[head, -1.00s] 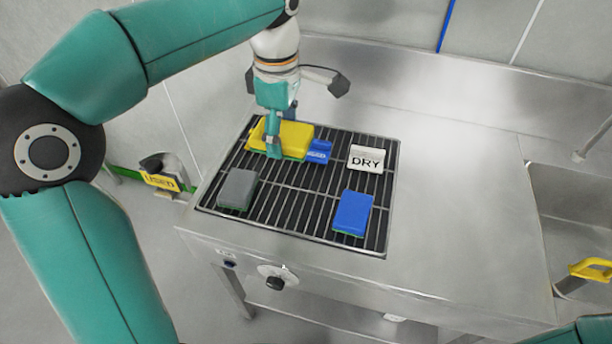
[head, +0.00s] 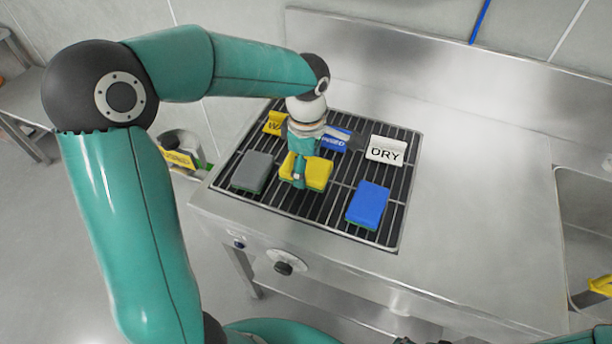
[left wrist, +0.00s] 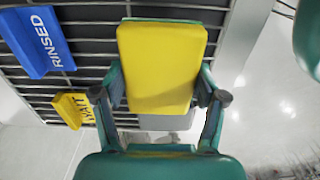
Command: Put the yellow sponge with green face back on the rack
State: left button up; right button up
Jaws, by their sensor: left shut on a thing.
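The yellow sponge with green face (head: 320,173) is held by my left gripper (head: 299,174) over the middle of the rack (head: 325,212), between the grey and blue sponges. Its yellow side faces up, and a little green shows at its lower edge. In the left wrist view the sponge (left wrist: 161,65) lies between the two fingers of the left gripper (left wrist: 161,97), one at each side. I cannot tell whether its underside touches the bars. My right gripper is not in view.
A grey sponge (head: 252,172) lies at the rack's left and a blue sponge (head: 368,205) at its right front. A yellow WAIT sign (head: 273,123), a blue RINSED sign (head: 336,140) and a white DRY sign (head: 385,150) stand along the back. A sink (head: 590,215) is at right.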

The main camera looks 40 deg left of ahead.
pick_arm(q)
notch_tip(320, 180, down, 4)
jog(key=shift+s+f, duration=0.1)
jog(key=shift+f, duration=0.1)
jog(key=shift+f, duration=0.2)
jog(key=o, duration=1.1)
jog(key=shift+r, duration=0.1)
